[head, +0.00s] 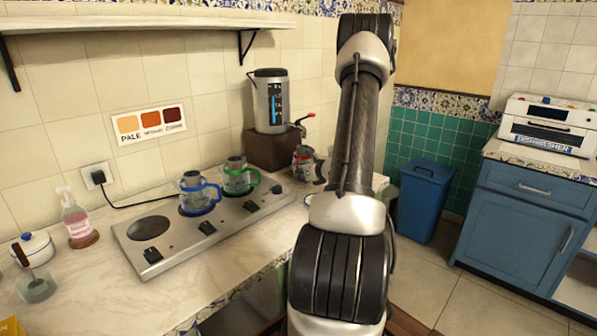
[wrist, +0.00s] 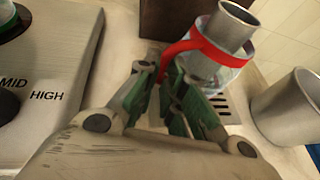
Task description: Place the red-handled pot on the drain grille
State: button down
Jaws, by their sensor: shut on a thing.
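The red-handled pot (wrist: 225,58) has a glass body, a red band and handle, and a metal neck. It is tilted in the wrist view. My gripper (wrist: 163,85) is shut on its red handle. The slotted drain grille (wrist: 228,108) shows just below and in front of the pot; I cannot tell whether the pot touches it. In the head view the pot (head: 304,157) is by the samovar's tap, at the right end of the counter. My arm hides my gripper there.
The samovar (head: 269,101) stands on a brown block (head: 270,151) behind the pot. A metal cup (wrist: 292,108) is close on the right. The stove (head: 165,240), with a blue-handled pot (head: 197,197) and a green-handled pot (head: 236,178), is on the left.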

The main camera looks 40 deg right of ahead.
jog(key=shift+f, duration=0.25)
jog(key=c, duration=1.5)
grip_release()
